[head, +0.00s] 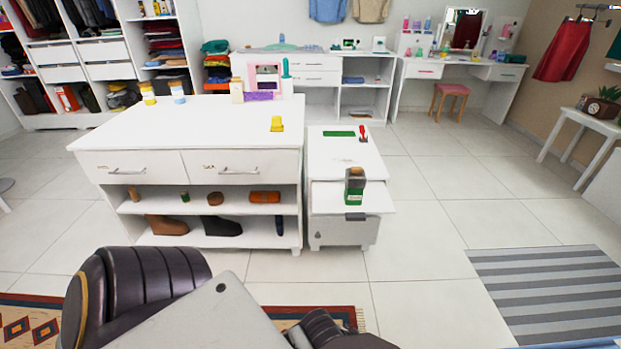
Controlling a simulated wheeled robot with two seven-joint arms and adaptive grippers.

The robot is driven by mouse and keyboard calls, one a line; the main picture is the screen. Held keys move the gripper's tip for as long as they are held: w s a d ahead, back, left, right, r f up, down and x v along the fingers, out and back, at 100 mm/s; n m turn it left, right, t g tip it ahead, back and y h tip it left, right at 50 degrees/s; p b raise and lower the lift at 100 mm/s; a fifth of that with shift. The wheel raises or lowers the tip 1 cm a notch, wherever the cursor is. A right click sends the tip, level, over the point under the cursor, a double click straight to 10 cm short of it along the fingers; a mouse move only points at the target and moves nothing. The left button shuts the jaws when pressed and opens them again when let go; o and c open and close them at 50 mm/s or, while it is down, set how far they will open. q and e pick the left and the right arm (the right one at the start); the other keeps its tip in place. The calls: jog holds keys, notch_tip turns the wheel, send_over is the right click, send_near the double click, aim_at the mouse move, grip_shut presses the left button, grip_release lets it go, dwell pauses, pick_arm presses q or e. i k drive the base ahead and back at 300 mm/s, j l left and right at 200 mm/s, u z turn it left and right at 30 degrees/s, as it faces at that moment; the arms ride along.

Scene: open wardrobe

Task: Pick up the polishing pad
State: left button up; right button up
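I cannot tell for sure which item is the polishing pad. On the upper shelf of the white drawer island stand a small brown cylinder (134,194), a small green cylinder (185,196), a round brown piece (215,198) and an orange-brown roll (265,197). A flat green piece (339,133) and a red-handled tool (363,133) lie on the low white cabinet (320,152) to the right. A green and dark box-like item (354,186) stands on its pulled-out board. Neither gripper shows; only dark and grey parts of my arms are at the bottom.
Open tiled floor lies to the right, with a striped grey rug (550,290).

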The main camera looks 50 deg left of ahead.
aim_at(277, 126)
jog(key=u, duration=1.8)
